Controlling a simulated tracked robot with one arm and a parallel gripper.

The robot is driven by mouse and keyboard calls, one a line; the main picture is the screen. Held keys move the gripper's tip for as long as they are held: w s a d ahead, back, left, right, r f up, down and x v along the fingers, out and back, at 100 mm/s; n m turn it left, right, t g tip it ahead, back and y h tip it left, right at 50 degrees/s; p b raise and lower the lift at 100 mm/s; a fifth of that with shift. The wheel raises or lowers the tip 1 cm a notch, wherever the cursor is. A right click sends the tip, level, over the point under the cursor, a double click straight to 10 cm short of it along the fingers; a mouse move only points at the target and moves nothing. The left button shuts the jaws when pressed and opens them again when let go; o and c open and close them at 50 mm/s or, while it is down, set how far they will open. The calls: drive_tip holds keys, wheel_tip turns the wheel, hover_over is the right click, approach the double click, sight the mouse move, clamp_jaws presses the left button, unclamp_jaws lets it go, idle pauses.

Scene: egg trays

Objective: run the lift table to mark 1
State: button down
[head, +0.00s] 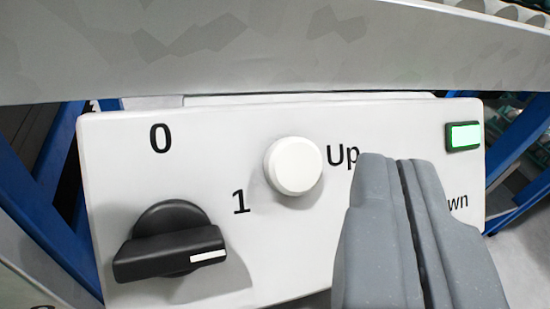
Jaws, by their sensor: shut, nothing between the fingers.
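A white control panel (290,245) fills the middle of the head view. At its lower left is a black rotary knob (165,245). Its white index line (208,257) points right, to the side of the printed "1" (241,202) and away from the "0" (160,138) above. A round white button (294,166) labelled "Up" sits at the centre, apart from my gripper. My gripper (397,172) is shut and empty in front of the panel's right half. It hides most of a second label, of which "wn" shows, and whatever is beside it.
A small lamp (464,136) at the panel's upper right is lit green. A broad grey surface (250,45) runs above the panel. Blue frame bars (50,190) stand on both sides. Egg trays (515,12) show partly at the upper right.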

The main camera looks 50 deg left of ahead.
sight(293, 166)
drive_tip(key=shift+w+a+f+b, duration=0.25)
drive_tip(key=shift+a+f, duration=0.45)
drive_tip(key=shift+a, duration=0.05)
drive_tip(key=shift+w+a+f+b, duration=0.2)
drive_tip(key=shift+w+a+f, duration=0.05)
drive_tip(key=shift+a+f, duration=0.45)
drive_tip(key=shift+w+a, duration=0.1)
drive_tip(key=shift+a, duration=0.1)
idle(1.0)
drive_tip(key=shift+w+a+f, duration=0.15)
drive_tip(key=shift+a+f, duration=0.05)
idle(0.3)
